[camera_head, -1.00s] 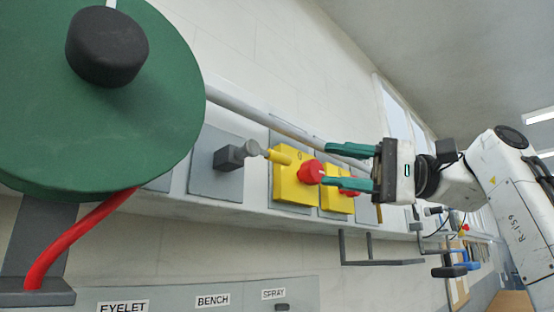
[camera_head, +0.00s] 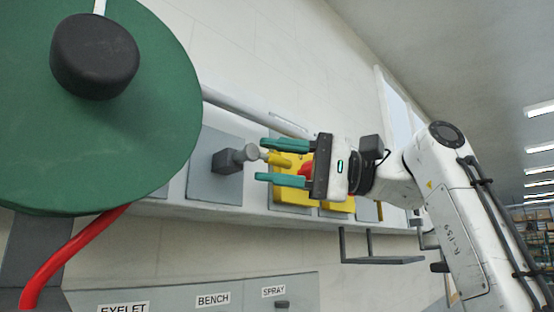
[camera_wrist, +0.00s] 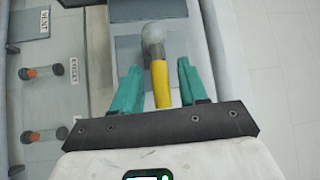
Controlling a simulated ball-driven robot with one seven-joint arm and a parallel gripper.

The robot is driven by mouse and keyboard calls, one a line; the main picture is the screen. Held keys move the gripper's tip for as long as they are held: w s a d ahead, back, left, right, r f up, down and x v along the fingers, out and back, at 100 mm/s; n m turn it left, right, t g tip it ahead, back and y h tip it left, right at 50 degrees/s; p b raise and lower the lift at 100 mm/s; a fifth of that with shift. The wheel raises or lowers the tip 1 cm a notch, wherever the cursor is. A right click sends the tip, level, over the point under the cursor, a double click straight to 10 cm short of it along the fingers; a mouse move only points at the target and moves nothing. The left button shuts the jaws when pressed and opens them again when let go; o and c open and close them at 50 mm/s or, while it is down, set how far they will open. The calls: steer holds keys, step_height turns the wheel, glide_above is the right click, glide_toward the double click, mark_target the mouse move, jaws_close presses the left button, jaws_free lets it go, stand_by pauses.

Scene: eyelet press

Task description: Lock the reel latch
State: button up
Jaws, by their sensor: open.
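The green reel (camera_head: 150,130) with a black hub (camera_head: 95,57) fills the left of the head view. I cannot tell for certain which part is the reel latch. A grey block with a short round stem (camera_head: 230,160) sits on a grey plate, and a yellow rod with a grey round end (camera_head: 285,158) lies beside it. My gripper (camera_head: 262,162) is open, its teal fingers pointing left at the stem. In the wrist view the yellow rod (camera_wrist: 160,85) lies between the open fingers (camera_wrist: 158,78), apart from both; its grey end (camera_wrist: 153,35) is ahead.
A red bent bar (camera_head: 70,255) is below the reel. A red button (camera_head: 306,170) on a yellow plate is partly behind my gripper. A grey bracket (camera_head: 380,260) juts out below. A labelled panel (camera_head: 235,285) runs along the bottom; VENT and EYELET labels show in the wrist view.

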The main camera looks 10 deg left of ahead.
jaws_close()
steer(key=shift+s+f, duration=0.1)
steer(key=shift+f, duration=0.05)
stand_by(0.4)
